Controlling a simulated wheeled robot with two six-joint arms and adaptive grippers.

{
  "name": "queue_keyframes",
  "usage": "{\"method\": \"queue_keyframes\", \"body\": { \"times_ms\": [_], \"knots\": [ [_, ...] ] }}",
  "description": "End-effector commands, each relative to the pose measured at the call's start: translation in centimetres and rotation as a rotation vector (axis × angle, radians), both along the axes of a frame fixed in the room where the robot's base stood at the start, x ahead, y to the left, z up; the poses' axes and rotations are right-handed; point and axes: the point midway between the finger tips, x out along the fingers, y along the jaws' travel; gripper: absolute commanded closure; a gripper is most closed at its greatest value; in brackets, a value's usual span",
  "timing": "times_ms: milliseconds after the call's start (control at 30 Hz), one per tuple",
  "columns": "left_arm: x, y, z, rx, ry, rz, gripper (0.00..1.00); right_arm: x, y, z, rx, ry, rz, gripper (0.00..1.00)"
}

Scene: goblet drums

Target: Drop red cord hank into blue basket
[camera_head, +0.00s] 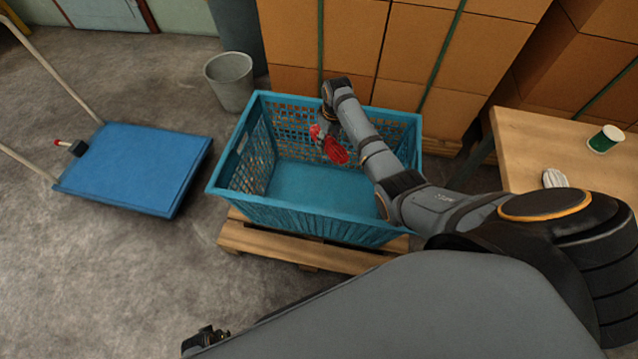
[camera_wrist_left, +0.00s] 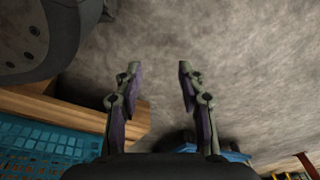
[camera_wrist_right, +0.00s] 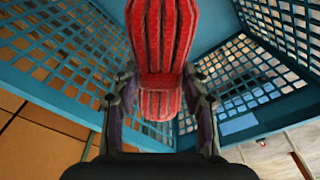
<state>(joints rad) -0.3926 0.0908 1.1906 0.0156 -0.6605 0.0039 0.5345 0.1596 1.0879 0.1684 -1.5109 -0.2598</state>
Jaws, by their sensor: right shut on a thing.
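The red cord hank (camera_head: 336,151) is in my right gripper (camera_head: 322,134), over the inside of the blue basket (camera_head: 318,225). In the right wrist view the hank (camera_wrist_right: 163,40) stands between the two fingers of the right gripper (camera_wrist_right: 160,100), which are shut on it, with the basket's lattice walls (camera_wrist_right: 275,55) around it. The basket floor shows bare in the head view. My left gripper (camera_wrist_left: 157,85) is open and empty over the concrete floor; the basket's edge shows at the lower left of that view (camera_wrist_left: 45,140).
The basket stands on a wooden pallet (camera_head: 300,250). A blue platform cart (camera_head: 140,165) is at the left, a grey bin (camera_head: 230,82) behind. Stacked cartons (camera_head: 420,50) stand behind the basket. A wooden table (camera_head: 540,145) at the right holds a green cup (camera_head: 604,140) and a white hank (camera_head: 554,179).

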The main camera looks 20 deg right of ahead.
Motion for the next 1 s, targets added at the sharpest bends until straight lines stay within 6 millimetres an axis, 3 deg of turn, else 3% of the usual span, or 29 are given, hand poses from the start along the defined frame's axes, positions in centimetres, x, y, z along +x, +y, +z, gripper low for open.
{"method": "queue_keyframes", "body": {
  "times_ms": [233,567,600,700,767,1000],
  "knots": [
    [1.8,-0.5,1.2,-0.006,-0.002,0.000,0.60,0.0,0.0,-1.0,0.000,0.000,0.000,0.88],
    [2.0,-0.6,1.5,-0.007,-0.002,0.000,0.60,0.0,0.0,-1.0,0.000,0.000,0.000,0.88],
    [2.0,-0.6,1.5,-0.007,-0.002,0.000,0.60,0.0,0.0,-1.0,0.000,0.000,0.000,0.50],
    [2.0,-0.6,1.5,-0.007,-0.002,0.000,0.60,0.0,0.0,-1.0,0.000,0.000,0.000,0.37],
    [2.0,-0.6,1.5,-0.007,-0.002,0.000,0.60,0.0,0.0,-1.0,0.000,0.000,0.000,0.29],
    [2.0,-0.5,1.5,-0.007,-0.002,0.000,0.60,0.0,0.0,-1.0,0.000,0.000,0.000,0.29]
  ]
}}
